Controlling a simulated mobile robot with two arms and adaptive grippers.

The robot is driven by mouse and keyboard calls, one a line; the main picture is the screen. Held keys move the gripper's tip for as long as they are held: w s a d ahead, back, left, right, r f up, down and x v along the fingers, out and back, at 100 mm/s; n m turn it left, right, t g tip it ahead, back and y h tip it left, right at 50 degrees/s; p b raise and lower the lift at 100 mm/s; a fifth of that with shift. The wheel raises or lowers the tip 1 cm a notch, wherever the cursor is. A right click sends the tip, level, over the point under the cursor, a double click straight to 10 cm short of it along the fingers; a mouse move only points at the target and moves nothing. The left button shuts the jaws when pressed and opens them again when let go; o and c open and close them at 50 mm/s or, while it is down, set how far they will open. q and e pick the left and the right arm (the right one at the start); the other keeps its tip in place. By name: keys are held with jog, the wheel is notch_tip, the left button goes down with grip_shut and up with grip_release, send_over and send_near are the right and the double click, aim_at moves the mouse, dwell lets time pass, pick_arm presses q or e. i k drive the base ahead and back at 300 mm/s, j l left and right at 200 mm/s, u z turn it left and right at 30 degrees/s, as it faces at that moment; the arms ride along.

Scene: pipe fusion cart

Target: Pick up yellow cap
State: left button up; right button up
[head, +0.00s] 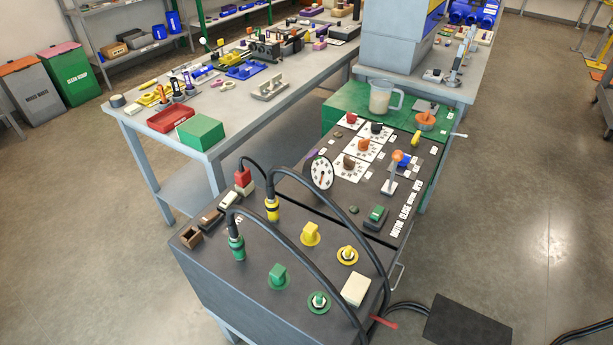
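The yellow cap (310,234) is a blocky yellow piece on a round yellow base. It stands on the dark top of the pipe fusion cart (215,270), left of a round yellow socket (347,255). A matching green cap (278,275) stands nearer the front, beside a green socket (319,302). A black cable with a yellow plug (272,209) stands behind and left of the yellow cap. Neither of my grippers shows in the head view.
A cable with a green plug (236,247) arches over the cart near the caps. A cream block (355,289) lies at the right front. A round dial (320,172) and a lever (392,176) stand behind. A workbench (140,122) with a green box (201,132) is beyond.

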aim_at(309, 231)
jog(key=k+l+u, duration=0.1)
jog(key=l+u, duration=0.15)
jog(key=u, duration=0.15)
jog(key=k+l+u, duration=0.15)
jog(key=u, duration=0.25)
jog(key=k+l+u, duration=0.15)
jog(key=l+u, duration=0.15)
jog(key=u, duration=0.15)
